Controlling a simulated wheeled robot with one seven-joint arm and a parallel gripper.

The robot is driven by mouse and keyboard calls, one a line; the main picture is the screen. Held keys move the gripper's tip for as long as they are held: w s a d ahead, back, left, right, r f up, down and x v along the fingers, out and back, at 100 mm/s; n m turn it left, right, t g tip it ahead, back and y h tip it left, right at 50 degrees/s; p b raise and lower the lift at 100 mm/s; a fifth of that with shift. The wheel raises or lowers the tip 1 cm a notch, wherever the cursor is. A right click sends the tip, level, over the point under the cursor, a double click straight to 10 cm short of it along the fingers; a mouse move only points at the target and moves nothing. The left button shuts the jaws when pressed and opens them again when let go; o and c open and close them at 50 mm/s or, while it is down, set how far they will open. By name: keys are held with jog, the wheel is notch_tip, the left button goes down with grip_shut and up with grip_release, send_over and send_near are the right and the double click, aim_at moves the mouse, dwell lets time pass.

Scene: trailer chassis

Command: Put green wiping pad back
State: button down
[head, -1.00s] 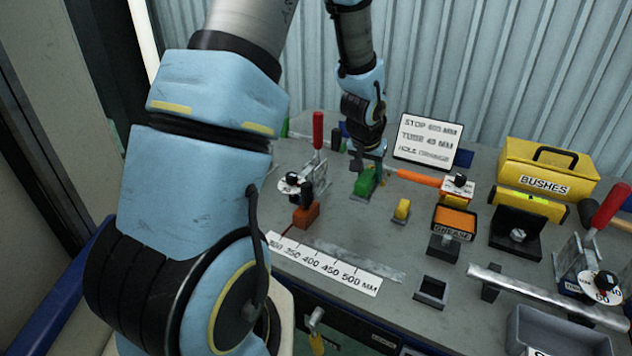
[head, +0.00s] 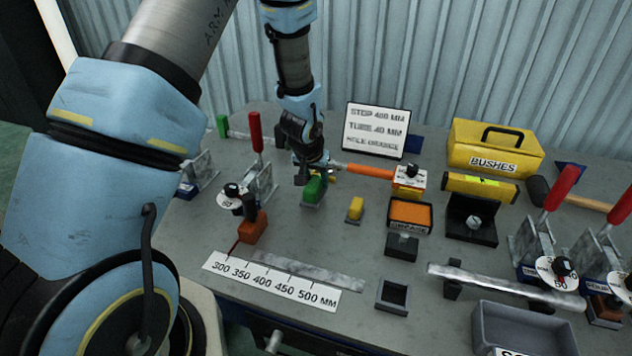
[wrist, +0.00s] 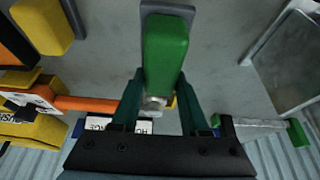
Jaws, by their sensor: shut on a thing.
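The green wiping pad (head: 314,189) is a small green block at the back middle of the bench, low over a small dark grey plate. In the wrist view the pad (wrist: 166,50) points away from me, with the grey plate (wrist: 181,11) at its far end. I cannot tell whether the pad rests on the plate. My gripper (head: 312,174) is above the pad in the head view. In the wrist view my gripper's two dark green fingers (wrist: 158,88) are shut on the pad's near end, one on each side.
A yellow block (head: 355,208) and an orange-handled tool (head: 367,171) lie close to the right. A clamp with a red lever (head: 255,132) and an orange block (head: 252,228) stand left. A ruler strip (head: 270,283) and an empty square holder (head: 393,296) are nearer the front.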

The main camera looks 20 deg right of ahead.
jog(key=shift+f, duration=0.7)
jog(key=shift+f, duration=0.15)
jog(key=shift+c, duration=2.1)
grip_release()
